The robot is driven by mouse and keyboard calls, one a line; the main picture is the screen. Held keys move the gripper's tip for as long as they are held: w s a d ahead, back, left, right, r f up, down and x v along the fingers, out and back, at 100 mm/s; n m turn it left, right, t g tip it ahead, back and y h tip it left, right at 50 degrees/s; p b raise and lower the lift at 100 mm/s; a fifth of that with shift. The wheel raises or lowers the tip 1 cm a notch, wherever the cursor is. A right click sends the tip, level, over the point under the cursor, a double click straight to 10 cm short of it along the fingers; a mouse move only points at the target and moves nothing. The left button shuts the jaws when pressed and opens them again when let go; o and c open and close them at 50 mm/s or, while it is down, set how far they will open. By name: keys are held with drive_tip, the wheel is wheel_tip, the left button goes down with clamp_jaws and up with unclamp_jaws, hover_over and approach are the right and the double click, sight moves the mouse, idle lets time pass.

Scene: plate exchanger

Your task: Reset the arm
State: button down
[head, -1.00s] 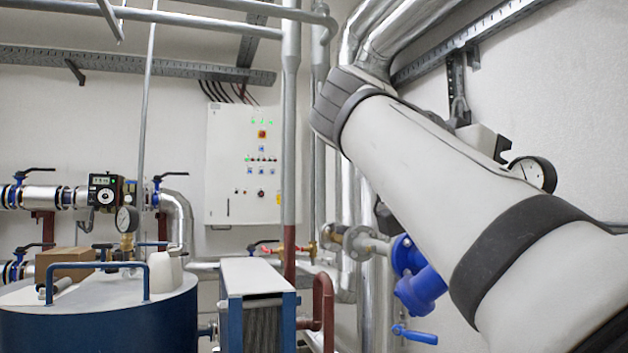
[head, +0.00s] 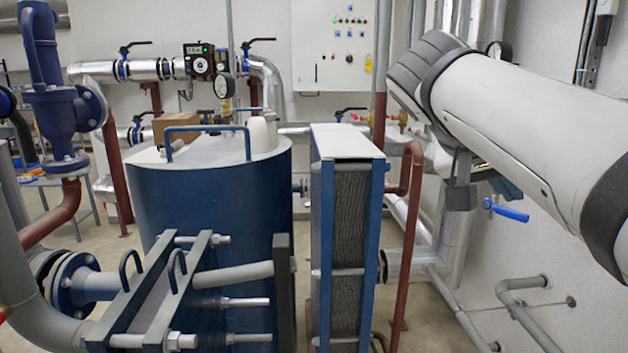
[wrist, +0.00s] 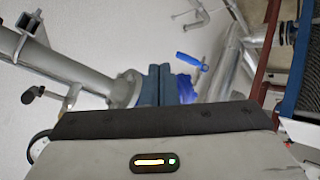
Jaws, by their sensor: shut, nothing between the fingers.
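My gripper (wrist: 155,85) shows in the wrist view beyond its pale housing with a lit status strip. Its two blue-grey fingers are side by side, shut and empty. Behind them are a blue valve part (wrist: 187,90) and a blue lever (wrist: 192,61), and they look apart from the fingers, though the gap is hard to judge. In the head view my white arm crosses the right side, and my gripper is mostly hidden behind it. The blue lever (head: 506,210) also shows there, below the arm.
A blue tank (head: 215,210) with a small cardboard box (head: 176,128) on top stands left of the plate exchanger (head: 347,145). Red-brown and silver pipes surround them. A control panel (head: 334,45) hangs on the back wall. Grey pipes (head: 520,300) run along the right wall.

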drive_tip(key=s+a+f+n+y+p, duration=0.1)
drive_tip(key=s+a+f+n+y, duration=0.1)
drive_tip(key=f, duration=0.7)
drive_tip(key=s+a+f+n+y+p, duration=0.1)
drive_tip(key=a+f+y, duration=0.3)
drive_tip(key=f, duration=0.5)
drive_tip(key=s+a+f+n+g+y+p, duration=0.1)
drive_tip(key=s+a+f+n+y+p, duration=0.1)
drive_tip(key=a+f, duration=0.4)
wheel_tip(320, 180, down, 3)
drive_tip(key=shift+s+f+n+y, duration=0.2)
drive_tip(key=shift+s+n+y, duration=0.5)
drive_tip(key=shift+s+n, duration=0.2)
